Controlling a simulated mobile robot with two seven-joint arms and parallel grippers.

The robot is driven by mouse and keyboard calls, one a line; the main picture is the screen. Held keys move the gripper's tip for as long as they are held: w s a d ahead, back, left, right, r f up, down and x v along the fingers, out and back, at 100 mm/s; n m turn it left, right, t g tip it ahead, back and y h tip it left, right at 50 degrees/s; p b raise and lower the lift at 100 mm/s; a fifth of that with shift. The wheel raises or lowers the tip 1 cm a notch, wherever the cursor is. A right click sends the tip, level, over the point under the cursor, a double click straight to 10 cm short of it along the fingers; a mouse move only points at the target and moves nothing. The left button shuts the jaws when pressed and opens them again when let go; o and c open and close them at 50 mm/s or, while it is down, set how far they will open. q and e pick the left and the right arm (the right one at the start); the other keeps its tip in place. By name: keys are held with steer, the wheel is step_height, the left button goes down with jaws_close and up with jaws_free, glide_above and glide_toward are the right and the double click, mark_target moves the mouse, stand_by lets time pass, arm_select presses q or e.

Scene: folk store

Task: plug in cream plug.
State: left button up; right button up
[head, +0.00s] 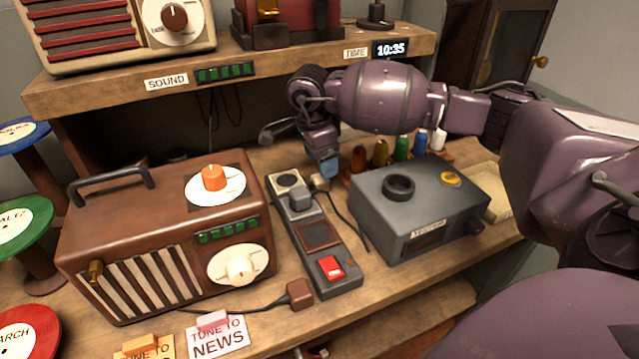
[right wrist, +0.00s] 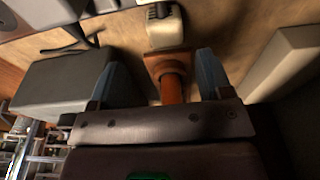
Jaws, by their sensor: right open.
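The cream plug (head: 319,182) lies on the bench beside the upper end of the grey power strip (head: 346,281), with a dark cord running from it. A grey plug (head: 299,198) sits in the strip near a cream-faced socket (head: 286,181). My right gripper (head: 322,164) is open, pointing down just above the cream plug and partly hiding it. In the right wrist view, the cream plug (right wrist: 164,27) lies beyond the blue fingertips (right wrist: 164,84). An orange-brown peg-like piece shows between the fingers; I cannot tell whether they touch it. My left gripper is out of view.
A grey tester box (head: 425,205) stands right of the strip, with several coloured pegs (head: 401,148) behind it. A brown radio (head: 160,235) stands left. A brown plug (head: 299,292) and note cards (head: 217,336) lie in front. The shelf (head: 290,62) overhangs the back.

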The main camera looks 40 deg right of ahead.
mark_target(320, 179)
steer(key=shift+f, duration=0.55)
steer(key=shift+d, duration=0.1)
steer(key=f, duration=0.4)
steer(key=shift+w+f+b, duration=0.3)
steer(key=shift+w+b, duration=0.05)
steer(key=shift+b, duration=0.05)
steer(key=shift+d+f, duration=0.1)
steer(key=shift+f, duration=0.3)
steer(key=shift+r, duration=0.1)
